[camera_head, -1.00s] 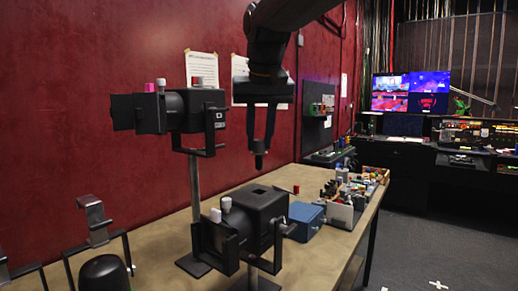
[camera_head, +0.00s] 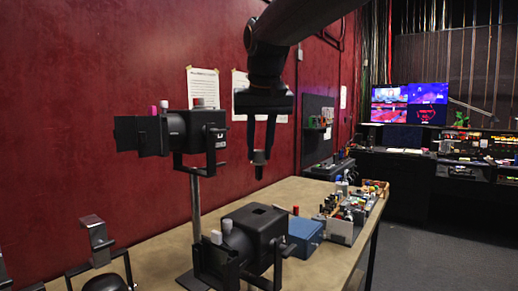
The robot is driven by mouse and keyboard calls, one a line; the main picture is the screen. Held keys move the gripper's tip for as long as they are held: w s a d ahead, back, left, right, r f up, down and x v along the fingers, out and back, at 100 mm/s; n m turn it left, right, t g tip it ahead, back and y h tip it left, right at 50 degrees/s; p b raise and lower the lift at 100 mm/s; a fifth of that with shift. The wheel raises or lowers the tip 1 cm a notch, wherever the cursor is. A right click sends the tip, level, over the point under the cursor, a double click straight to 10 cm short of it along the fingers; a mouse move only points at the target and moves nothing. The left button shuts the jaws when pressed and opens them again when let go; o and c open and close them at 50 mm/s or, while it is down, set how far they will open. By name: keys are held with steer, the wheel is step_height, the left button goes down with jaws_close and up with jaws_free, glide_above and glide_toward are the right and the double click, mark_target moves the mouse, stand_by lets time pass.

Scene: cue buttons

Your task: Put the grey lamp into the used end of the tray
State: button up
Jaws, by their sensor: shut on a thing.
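My gripper (camera_head: 261,148) points down above the workbench, shut on a small dark grey piece (camera_head: 259,158) that looks like the grey lamp. It hangs clear of the bench, behind and above the front black stage light. An open holder with a pale grey front wall (camera_head: 341,233) stands on the right side of the bench with several small coloured lamps in and around it. I cannot tell its used end from here, nor whether it is the tray.
Two black stage lights on stands, an upper one (camera_head: 186,132) and a front one (camera_head: 243,240), flank the space below my gripper. A blue box (camera_head: 304,236) and a small red-topped piece (camera_head: 295,210) are on the workbench (camera_head: 167,245). The red wall is close behind.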

steer(key=shift+r+p, duration=2.1)
steer(key=shift+r, duration=0.2)
